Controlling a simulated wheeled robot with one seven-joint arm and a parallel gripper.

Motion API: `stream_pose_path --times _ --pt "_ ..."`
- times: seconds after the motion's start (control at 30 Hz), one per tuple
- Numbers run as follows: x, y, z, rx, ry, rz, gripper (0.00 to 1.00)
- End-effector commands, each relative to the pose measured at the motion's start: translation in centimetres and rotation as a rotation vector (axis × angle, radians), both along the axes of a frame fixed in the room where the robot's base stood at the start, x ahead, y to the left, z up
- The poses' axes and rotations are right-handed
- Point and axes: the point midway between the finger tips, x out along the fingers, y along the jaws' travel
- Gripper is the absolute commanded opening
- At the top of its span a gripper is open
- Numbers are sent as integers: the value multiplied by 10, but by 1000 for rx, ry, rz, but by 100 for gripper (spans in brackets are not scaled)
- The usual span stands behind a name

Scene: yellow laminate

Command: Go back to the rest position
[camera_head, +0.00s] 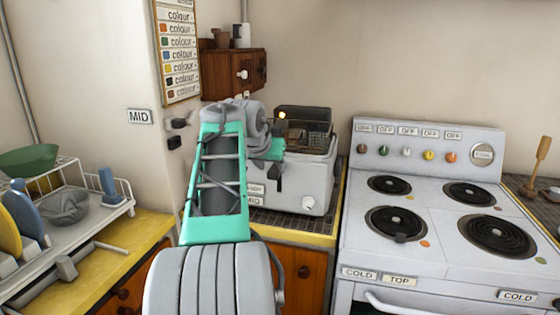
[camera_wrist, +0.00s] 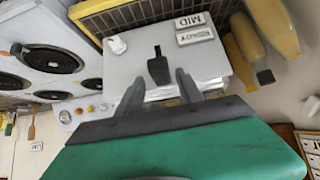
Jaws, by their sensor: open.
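My gripper (camera_wrist: 161,80) is open in the wrist camera view, its two dark fingers apart. A black lever (camera_wrist: 158,66) on the front of a white fryer-like appliance shows between and just beyond the fingertips. I cannot tell whether the fingers touch it. In the head camera view the white appliance (camera_head: 318,180) stands on the counter with a wire basket at its top. My green and grey arm reaches toward it and covers its left part. My gripper (camera_head: 278,180) shows there only in part, close to the appliance's front.
A white stove (camera_head: 430,225) with several black burners stands to the right. A dish rack (camera_head: 85,215) with plates and a green bowl (camera_head: 28,160) is at the left on a yellow counter (camera_head: 125,240). A small wooden cabinet (camera_head: 225,75) hangs above the appliance.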

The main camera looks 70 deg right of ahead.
Motion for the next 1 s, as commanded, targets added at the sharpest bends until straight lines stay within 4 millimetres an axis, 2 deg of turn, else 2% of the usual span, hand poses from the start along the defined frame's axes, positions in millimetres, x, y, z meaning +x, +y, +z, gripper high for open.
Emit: stream_pose_path --times 0.1,0.23,0.63,0.73,0.77,0.87,0.9,0.97,1.0 --pt "-1 10 13 -2 -1 1 44" --pt "-3 18 20 -1 0 0 44" --pt "-3 21 20 0 1 1 44" --pt "11 32 19 10 7 39 44" --pt "19 41 17 18 12 66 44" --pt "62 90 6 56 40 206 44" --pt "81 117 -2 76 56 282 44" --pt "106 163 -15 109 84 400 44" --pt "119 196 -25 130 104 482 44"
